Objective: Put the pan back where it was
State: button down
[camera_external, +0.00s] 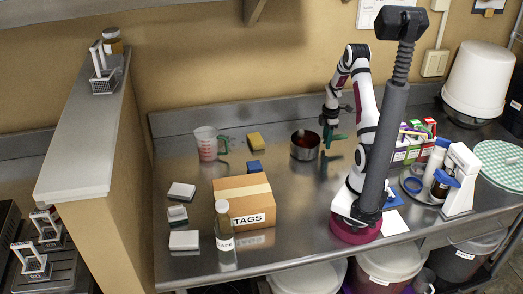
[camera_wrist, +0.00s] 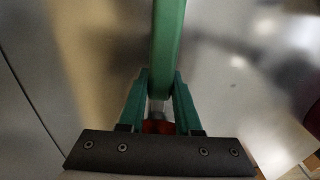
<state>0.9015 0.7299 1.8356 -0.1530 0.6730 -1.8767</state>
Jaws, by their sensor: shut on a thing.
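The pan (camera_external: 305,152) is a small round metal pot with red contents, at the back of the steel counter, right of centre. I cannot tell whether it touches the counter. My gripper (camera_external: 329,133) is at the pan's right side, where a green handle shows. In the wrist view my gripper (camera_wrist: 158,105) is shut on a green bar, the pan's handle (camera_wrist: 168,45), which runs up the picture. A bit of red shows low between the fingers. The pan's body is not clear in the wrist view.
On the steel counter (camera_external: 290,222), a measuring jug (camera_external: 207,145), yellow sponge (camera_external: 255,141) and blue block (camera_external: 255,168) stand left of the pan. Coloured boxes (camera_external: 414,140) stand right of my arm.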

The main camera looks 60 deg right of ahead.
jog(key=shift+f, duration=0.2)
jog(key=c, duration=0.6)
grip_release()
notch_tip(320, 180, up, 12)
jog(key=w+a+r+m, duration=0.2)
jog(key=a+r, duration=0.2)
jog(key=a, duration=0.3)
jog(key=s+a+r+m, duration=0.2)
jog(key=a+m, duration=0.1)
jog(key=a, duration=0.6)
jog(key=s+a+r+m, duration=0.2)
jog(key=a+r+m, duration=0.1)
jog(key=a, duration=0.6)
jog(key=s+a+m+y, duration=0.1)
jog(key=s+a+m, duration=0.5)
jog(key=s+a, duration=0.3)
jog(key=shift+s+a+f+m+y, duration=0.3)
jog(key=shift+s+a+f, duration=0.1)
jog(key=shift+s, duration=0.2)
